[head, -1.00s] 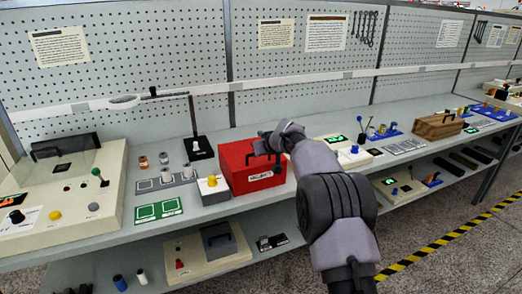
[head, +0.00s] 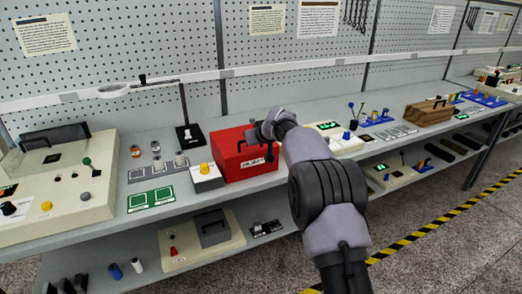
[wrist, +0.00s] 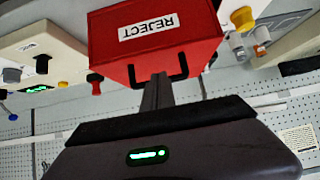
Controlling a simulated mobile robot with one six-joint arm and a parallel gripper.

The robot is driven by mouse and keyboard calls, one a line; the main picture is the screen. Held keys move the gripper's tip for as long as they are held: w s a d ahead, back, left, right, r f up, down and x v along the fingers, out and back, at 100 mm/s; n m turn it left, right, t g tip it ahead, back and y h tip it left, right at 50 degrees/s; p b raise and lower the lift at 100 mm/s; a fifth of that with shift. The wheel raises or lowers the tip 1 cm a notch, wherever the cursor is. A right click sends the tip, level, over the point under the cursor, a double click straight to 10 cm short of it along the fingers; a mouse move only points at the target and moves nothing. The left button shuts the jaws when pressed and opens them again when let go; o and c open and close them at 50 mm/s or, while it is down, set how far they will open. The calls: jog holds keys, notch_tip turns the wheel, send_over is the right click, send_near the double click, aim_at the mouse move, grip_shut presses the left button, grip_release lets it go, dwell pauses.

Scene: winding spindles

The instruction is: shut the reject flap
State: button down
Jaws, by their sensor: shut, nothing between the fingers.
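The reject unit is a red box (head: 232,160) on the bench top, left of my arm in the head view. It fills the top of the wrist view (wrist: 115,55), with a white REJECT label (wrist: 148,27) upside down there. A black bracket handle (wrist: 183,68) stands on the red face beside the label. My gripper (wrist: 157,80) is shut and empty, its fingertips at the middle of the handle. I cannot tell whether they touch it. In the head view my gripper (head: 264,136) hides part of the box, and how far the flap stands open is unclear.
A grey box with a yellow knob (head: 207,176) stands close left of the red box. A white unit with a green display (head: 330,135) stands to the right, behind my arm. A lamp stand (head: 188,134) is behind left. The lower shelf holds more units.

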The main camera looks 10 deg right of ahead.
jog(key=s+d+f+b, duration=0.25)
jog(key=s+b, duration=0.25)
jog(key=s, duration=0.3)
jog(key=s+r+m+g, duration=0.1)
jog(key=s+r, duration=0.3)
jog(key=s, duration=0.6)
jog(key=s+r+m, duration=0.1)
jog(key=s+r, duration=0.2)
jog(key=s, duration=0.6)
jog(key=s+r+m+g, duration=0.15)
jog(key=s+r, duration=0.25)
jog(key=s, duration=0.6)
jog(key=s+d+f+m, duration=0.1)
jog(key=s+f+m, duration=0.1)
jog(key=s, duration=0.8)
jog(key=s+f+m+g+h, duration=0.1)
jog(key=s+f, duration=0.4)
jog(key=s, duration=0.5)
jog(key=shift+d+f+m, duration=0.2)
jog(key=shift+d+m, duration=0.2)
jog(key=shift+m, duration=0.35)
jog(key=c, duration=2.2)
grip_release()
jog(key=shift+g, duration=0.25)
